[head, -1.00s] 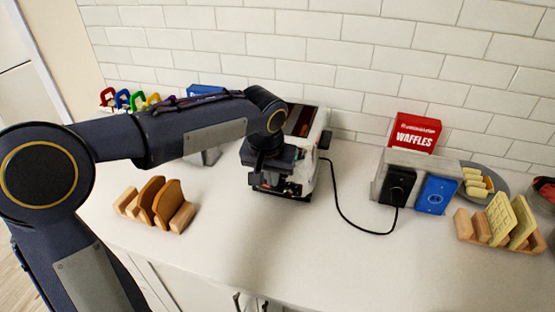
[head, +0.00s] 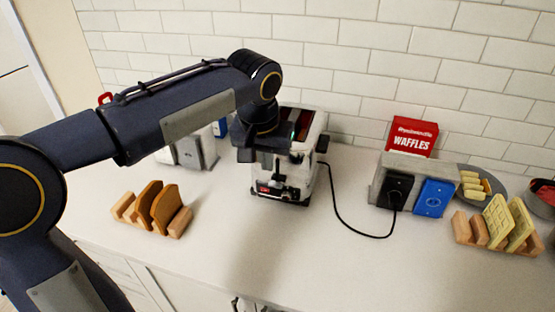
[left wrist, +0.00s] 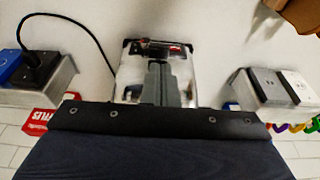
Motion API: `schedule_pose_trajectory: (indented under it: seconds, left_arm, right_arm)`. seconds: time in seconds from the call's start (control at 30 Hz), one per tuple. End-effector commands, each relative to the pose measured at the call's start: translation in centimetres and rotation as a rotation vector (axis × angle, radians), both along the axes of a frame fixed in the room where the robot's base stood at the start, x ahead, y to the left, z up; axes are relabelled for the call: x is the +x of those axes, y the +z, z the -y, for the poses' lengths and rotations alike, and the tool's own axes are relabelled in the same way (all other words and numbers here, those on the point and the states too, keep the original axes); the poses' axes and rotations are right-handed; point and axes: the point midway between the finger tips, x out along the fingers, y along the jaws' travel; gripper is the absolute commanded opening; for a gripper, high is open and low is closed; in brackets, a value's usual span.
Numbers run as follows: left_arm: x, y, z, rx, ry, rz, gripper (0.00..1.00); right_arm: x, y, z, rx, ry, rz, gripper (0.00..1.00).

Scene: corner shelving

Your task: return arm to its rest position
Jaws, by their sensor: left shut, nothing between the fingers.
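My left arm comes in from the left in the head view. My left gripper (head: 262,170) hangs pointing down at the front left of the white toaster (head: 310,177), overlapping it in the picture. In the left wrist view my left gripper (left wrist: 158,98) shows with its fingers together and nothing between them, in front of the toaster (left wrist: 133,75). Whether the gripper touches the toaster cannot be told. My right gripper is not in view.
A wooden rack with toast (head: 150,213) stands at left. At right are an outlet box (head: 378,182) with a plugged cord (head: 337,205), a red waffle box (head: 412,136), a waffle rack (head: 490,234) and a plate (head: 492,173). The front middle counter is clear.

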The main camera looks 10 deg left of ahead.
Motion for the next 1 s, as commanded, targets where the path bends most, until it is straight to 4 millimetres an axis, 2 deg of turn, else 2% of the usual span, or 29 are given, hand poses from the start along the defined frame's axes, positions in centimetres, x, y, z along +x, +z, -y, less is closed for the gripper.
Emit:
schedule_pose_trajectory:
  seconds: [0.17, 0.27, 0.37, 0.5, 0.6, 0.7, 0.83, 1.0]
  left_arm:
    - [-0.2, 0.0, -0.2, -0.001, 0.001, 0.001, 0.00]
    - [-1.7, -0.1, -1.3, -0.013, 0.003, 0.008, 0.00]
    - [-4.9, -0.6, -3.3, -0.049, 0.005, 0.022, 0.00]
    - [-11.4, -2.7, -6.0, -0.136, 0.027, 0.058, 0.00]
    - [-15.8, -5.0, -6.9, -0.212, 0.055, 0.099, 0.00]
    - [-19.3, -7.2, -6.9, -0.282, 0.084, 0.142, 0.00]
    - [-22.0, -9.5, -6.3, -0.348, 0.114, 0.192, 0.00]
    - [-23.3, -10.8, -5.7, -0.383, 0.130, 0.221, 0.00]
  right_arm:
    - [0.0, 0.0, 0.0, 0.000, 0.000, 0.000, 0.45]
    - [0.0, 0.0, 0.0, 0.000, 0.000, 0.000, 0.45]
    - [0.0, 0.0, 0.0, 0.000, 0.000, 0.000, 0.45]
    - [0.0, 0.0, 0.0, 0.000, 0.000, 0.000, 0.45]
    - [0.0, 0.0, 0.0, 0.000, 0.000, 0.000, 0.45]
    - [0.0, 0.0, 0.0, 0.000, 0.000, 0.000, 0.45]
    - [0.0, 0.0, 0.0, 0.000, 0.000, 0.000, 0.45]
    - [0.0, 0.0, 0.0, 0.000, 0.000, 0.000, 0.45]
